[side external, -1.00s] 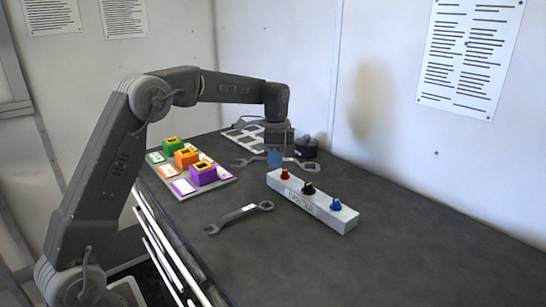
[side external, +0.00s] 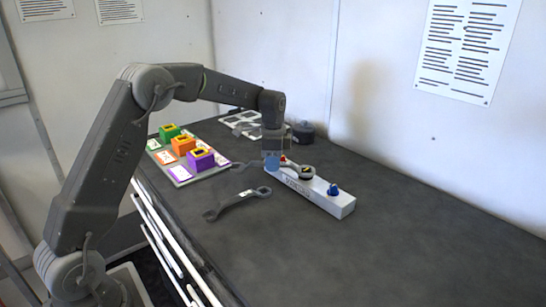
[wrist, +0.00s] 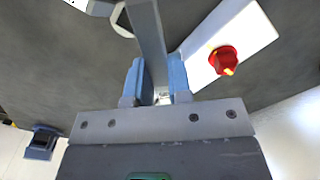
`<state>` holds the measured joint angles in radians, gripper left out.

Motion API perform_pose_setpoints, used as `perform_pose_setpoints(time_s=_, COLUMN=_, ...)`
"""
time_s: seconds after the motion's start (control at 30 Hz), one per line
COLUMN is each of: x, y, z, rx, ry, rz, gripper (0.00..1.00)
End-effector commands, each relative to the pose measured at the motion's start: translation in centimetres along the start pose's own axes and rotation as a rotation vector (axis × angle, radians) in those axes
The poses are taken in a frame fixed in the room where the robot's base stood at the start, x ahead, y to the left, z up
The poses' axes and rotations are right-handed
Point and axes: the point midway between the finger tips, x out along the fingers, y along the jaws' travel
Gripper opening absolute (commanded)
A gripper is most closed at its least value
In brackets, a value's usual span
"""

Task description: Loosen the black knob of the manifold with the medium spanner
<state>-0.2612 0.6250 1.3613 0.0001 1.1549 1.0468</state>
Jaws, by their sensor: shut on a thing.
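My gripper (side external: 272,168) is shut on a grey spanner, which I take to be the medium one, gripped along its shaft (wrist: 150,40). The spanner's ring end (side external: 293,170) reaches right, over the middle of the white manifold (side external: 318,196). The black knob (side external: 306,172) shows at the ring; I cannot tell whether the ring is seated around it or just above it. The red knob (side external: 283,158) is close beside my gripper and is clear in the wrist view (wrist: 223,60). The blue knob (side external: 333,189) is at the manifold's near right end.
Another spanner (side external: 238,203) lies on the dark table left of the manifold. A tray (side external: 181,175) with green, orange and purple blocks stands farther left. A white rack (side external: 240,120) and a dark round object (side external: 303,131) are behind. The table's right side is clear.

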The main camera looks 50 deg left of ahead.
Motion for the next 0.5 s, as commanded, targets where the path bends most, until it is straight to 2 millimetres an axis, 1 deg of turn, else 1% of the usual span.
perform_pose_setpoints(time_s=0.17, x=0.9, y=0.2, z=0.0, rx=-0.011, ry=0.000, rz=0.000, gripper=0.00)
perform_pose_setpoints(time_s=0.5, x=0.8, y=2.2, z=-0.3, rx=-0.225, ry=0.001, rz=-0.001, gripper=0.00)
